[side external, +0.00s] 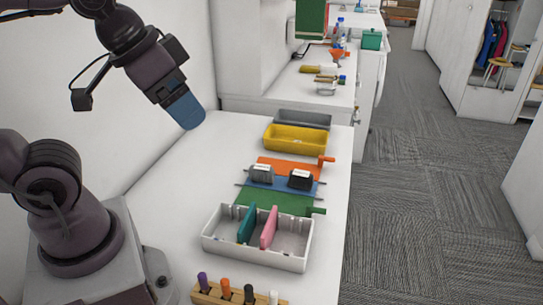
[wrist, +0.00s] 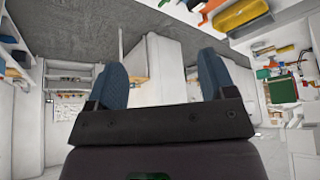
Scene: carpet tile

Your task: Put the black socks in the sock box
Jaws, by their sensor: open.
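A black bundle with a white band, which looks like the black socks (side external: 300,180), lies on the blue strip among the coloured strips in the side view. A grey bundle (side external: 262,174) with a white band lies just left of it. A white open box (side external: 306,262) with a teal divider (side external: 246,224) and a pink divider (side external: 269,227) stands nearer the camera; it looks like the sock box. My gripper (side external: 189,117) is raised at the left, well away from both bundles and the box. In the wrist view its blue fingers (wrist: 163,62) are apart with nothing between them.
A yellow bin (side external: 296,140) and a grey bin (side external: 302,119) stand behind the strips. A wooden holder (side external: 240,293) with several markers is at the front. The white table (side external: 190,180) is clear left of the strips. Its right edge drops to carpet.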

